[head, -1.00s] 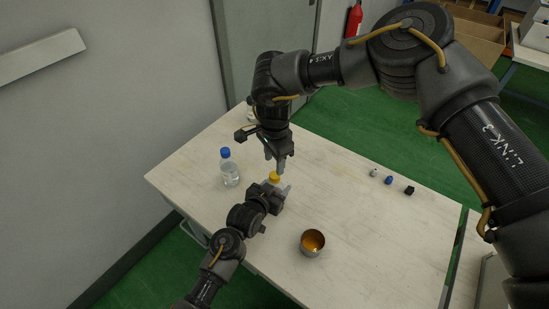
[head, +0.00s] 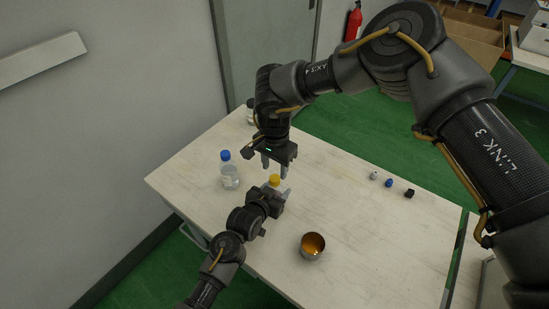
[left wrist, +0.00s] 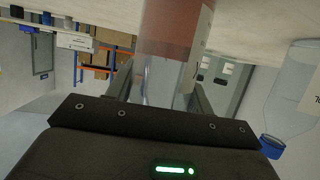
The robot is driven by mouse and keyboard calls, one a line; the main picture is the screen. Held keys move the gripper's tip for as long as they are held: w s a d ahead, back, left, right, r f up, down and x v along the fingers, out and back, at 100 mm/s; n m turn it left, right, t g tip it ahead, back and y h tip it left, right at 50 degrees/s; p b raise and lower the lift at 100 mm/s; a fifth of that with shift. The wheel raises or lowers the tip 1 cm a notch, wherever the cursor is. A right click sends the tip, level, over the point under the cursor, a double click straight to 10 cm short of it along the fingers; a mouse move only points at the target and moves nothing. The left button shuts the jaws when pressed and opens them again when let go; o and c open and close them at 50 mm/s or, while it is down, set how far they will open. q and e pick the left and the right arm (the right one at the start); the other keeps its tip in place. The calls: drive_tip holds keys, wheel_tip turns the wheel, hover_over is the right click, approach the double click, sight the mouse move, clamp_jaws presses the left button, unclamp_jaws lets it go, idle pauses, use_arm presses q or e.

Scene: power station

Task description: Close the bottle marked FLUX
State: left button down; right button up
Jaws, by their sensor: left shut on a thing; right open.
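My left gripper (head: 279,194) is shut on a bottle (left wrist: 175,35) standing on the table. In the left wrist view, which is upside down, this bottle shows reddish liquid and the edge of a label. I cannot read a FLUX mark on it. A yellow cap (head: 274,179) shows at its top in the head view; I cannot tell how tightly it sits. My right gripper (head: 275,171) is open, pointing down just above the yellow cap. A clear bottle with a blue cap (head: 230,176) stands to the left and also shows in the left wrist view (left wrist: 292,98).
A metal cup (head: 312,247) with an amber inside stands at the front. Loose white (head: 374,175), blue (head: 389,183) and black (head: 409,193) caps lie at the right. Another bottle (head: 250,112) is partly hidden behind my right arm. The table's middle right is clear.

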sight(275, 178)
drive_tip(key=shift+f, duration=2.05)
clamp_jaws()
drive_tip(key=m, duration=0.6)
drive_tip(key=shift+m, duration=0.3)
drive_tip(key=shift+o, duration=0.3)
unclamp_jaws()
drive_tip(key=shift+r, duration=0.1)
